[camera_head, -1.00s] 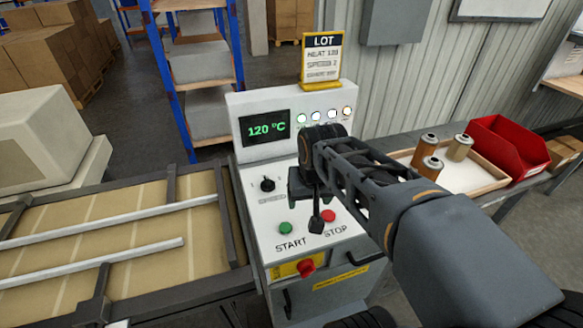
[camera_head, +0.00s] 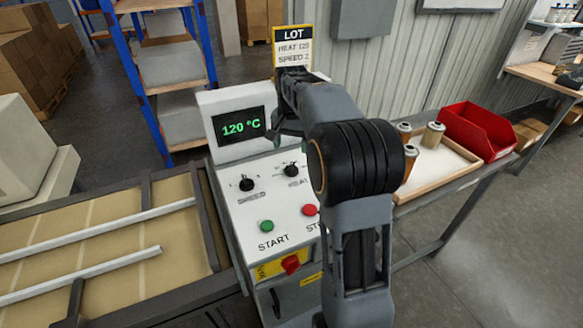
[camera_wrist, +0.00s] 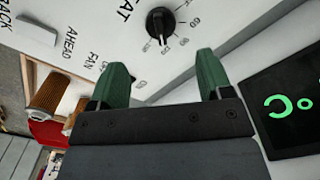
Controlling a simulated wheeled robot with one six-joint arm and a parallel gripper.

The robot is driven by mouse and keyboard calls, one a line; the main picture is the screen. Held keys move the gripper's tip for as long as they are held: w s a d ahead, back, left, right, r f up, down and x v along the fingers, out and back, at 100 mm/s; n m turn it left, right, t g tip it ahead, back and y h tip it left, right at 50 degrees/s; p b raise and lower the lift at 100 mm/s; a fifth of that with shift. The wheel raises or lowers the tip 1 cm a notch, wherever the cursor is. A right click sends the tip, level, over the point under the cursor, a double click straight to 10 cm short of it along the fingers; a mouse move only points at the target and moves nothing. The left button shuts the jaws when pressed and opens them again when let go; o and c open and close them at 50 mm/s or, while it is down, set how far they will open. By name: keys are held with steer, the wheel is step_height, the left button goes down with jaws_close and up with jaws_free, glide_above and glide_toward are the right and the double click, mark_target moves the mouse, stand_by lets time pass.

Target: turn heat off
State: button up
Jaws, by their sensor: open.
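The HEAT knob (camera_head: 291,170) is a black dial on the sloped white control panel, right of the SPEED knob (camera_head: 247,184). The HEAT knob also shows in the wrist view (camera_wrist: 160,24), beyond the fingertips, its pale mark toward the 120 end of the scale. The green display (camera_head: 240,127) reads 120 °C. My gripper (camera_wrist: 162,70) is open and empty, its green fingers apart, with the knob ahead of the gap and not touched. In the head view my gripper (camera_head: 277,130) is by the display's right edge, partly hidden by my arm.
The green START button (camera_head: 266,227), red STOP button (camera_head: 311,210) and a red knob (camera_head: 291,264) are lower on the machine. A LOT card (camera_head: 293,50) stands on top, partly behind my arm. A tray (camera_head: 455,170) with cartridges and a red bin (camera_head: 478,130) are right.

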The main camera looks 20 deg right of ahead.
mark_target(291, 166)
step_height(291, 166, down, 9)
steer(key=shift+r, duration=0.1)
stand_by(0.3)
steer(key=c, duration=0.9)
